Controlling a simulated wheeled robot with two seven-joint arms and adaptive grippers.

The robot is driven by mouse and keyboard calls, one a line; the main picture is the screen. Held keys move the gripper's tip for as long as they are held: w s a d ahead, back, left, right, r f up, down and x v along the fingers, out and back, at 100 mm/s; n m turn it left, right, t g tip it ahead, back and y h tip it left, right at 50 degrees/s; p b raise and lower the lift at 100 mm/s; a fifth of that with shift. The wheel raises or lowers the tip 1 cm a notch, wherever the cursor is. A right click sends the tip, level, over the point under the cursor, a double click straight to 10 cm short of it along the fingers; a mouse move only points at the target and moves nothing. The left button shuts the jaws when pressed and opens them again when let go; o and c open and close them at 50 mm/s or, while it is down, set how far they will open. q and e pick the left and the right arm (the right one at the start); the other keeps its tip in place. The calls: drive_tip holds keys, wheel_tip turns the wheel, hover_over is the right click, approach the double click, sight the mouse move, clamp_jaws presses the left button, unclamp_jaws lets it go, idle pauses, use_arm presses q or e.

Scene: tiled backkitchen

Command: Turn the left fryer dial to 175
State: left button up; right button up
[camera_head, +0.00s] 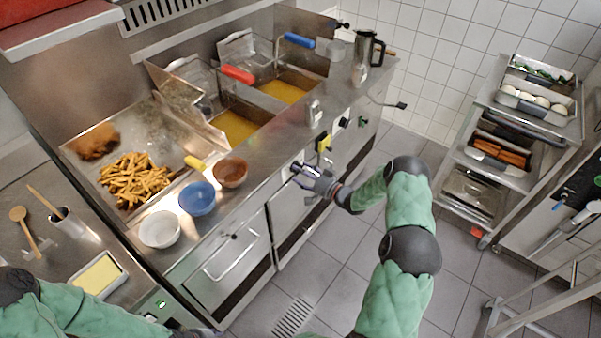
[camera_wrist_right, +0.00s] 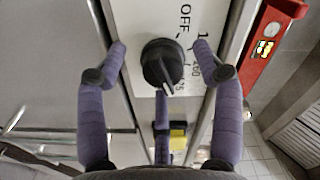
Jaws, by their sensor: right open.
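The left fryer dial is a round black knob (camera_wrist_right: 162,65) on a white plate (camera_wrist_right: 205,20) printed with OFF and temperature numbers, partly hidden by a finger. Its pale pointer mark faces down in the right wrist view, close to a number ending in 75; I cannot tell if they line up exactly. My right gripper (camera_wrist_right: 172,62) is open with its fingers spread around the knob; contact is unclear. In the head view my right gripper (camera_head: 302,172) is at the fryer front and mostly hides this dial. A grey part at the bottom edge may be my left gripper (camera_head: 203,332), cut off.
A yellow block (camera_head: 323,142) sits right beside the dial. Another black dial (camera_head: 343,122) is farther right. The counter holds a blue bowl (camera_head: 197,198), brown bowl (camera_head: 230,173) and white bowl (camera_head: 160,229). A tray rack (camera_head: 480,165) stands right; floor between is clear.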

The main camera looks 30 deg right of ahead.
drive_tip(key=v, duration=1.1)
drive_tip(key=shift+s, duration=0.3)
drive_tip(key=shift+a, duration=0.1)
